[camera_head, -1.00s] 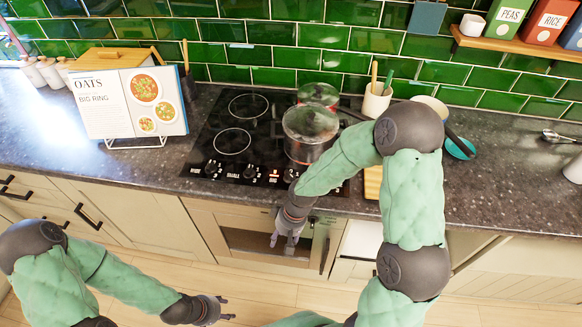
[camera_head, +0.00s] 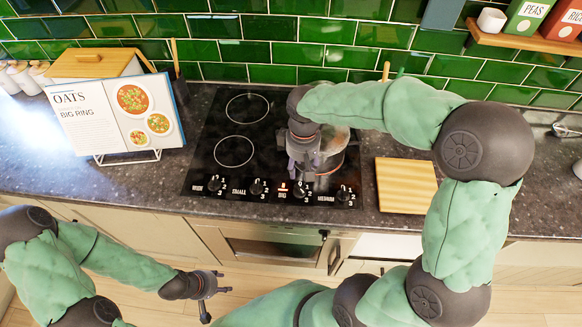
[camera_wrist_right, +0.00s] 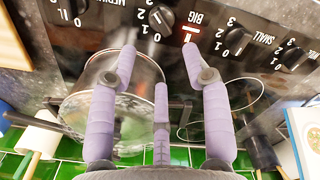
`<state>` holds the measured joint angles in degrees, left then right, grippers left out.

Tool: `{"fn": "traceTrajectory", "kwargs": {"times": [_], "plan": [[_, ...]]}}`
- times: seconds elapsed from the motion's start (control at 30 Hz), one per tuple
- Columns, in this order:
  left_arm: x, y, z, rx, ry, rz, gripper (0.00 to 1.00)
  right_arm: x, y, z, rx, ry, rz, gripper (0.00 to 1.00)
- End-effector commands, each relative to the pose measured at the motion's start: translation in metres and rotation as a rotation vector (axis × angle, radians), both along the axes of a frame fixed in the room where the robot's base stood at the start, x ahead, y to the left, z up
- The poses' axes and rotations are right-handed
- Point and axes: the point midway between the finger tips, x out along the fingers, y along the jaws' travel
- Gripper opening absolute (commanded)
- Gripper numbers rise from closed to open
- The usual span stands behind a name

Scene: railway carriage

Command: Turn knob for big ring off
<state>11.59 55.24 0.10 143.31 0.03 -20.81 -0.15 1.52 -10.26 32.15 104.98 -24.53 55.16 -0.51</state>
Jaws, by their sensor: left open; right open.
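The big ring's knob (camera_head: 298,190) is black and sits on the hob's front strip beside the "BIG" label and a lit red mark. In the right wrist view this knob (camera_wrist_right: 161,17) lies beyond the fingertips, with a white mark on it; its exact setting is hard to read. My right gripper (camera_head: 302,163) is open and empty above the hob, behind the knob row and beside the pot. In its wrist view the gripper (camera_wrist_right: 160,55) has its fingers spread, apart from the knob. My left gripper (camera_head: 212,284) is open and empty, low in front of the cabinets.
The medium (camera_head: 344,195), small (camera_head: 257,188) and wide (camera_head: 214,184) knobs flank the big one. A wooden board (camera_head: 405,186) lies right.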

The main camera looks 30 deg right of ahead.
Motion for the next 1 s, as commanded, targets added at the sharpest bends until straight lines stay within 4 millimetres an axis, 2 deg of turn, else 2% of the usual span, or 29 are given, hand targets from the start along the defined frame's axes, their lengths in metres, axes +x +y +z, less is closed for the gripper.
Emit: {"fn": "traceTrajectory", "kwargs": {"times": [0.17,0.5,0.7,1.0], "plan": [[-0.002,0.000,-0.002,-0.001,0.004,-0.001,0.47,-0.001,-0.001,-0.007,-0.004,0.002,0.000,0.49],[-0.002,0.000,-0.016,-0.001,0.004,-0.001,0.47,-0.002,-0.001,-0.064,-0.003,0.003,0.000,0.49],[-0.002,0.000,-0.022,-0.001,0.003,-0.001,0.47,-0.001,-0.001,-0.092,-0.003,0.002,-0.001,0.49],[-0.002,0.000,-0.024,-0.001,0.003,-0.001,0.47,-0.001,-0.001,-0.107,-0.002,0.000,-0.001,0.49]]}}
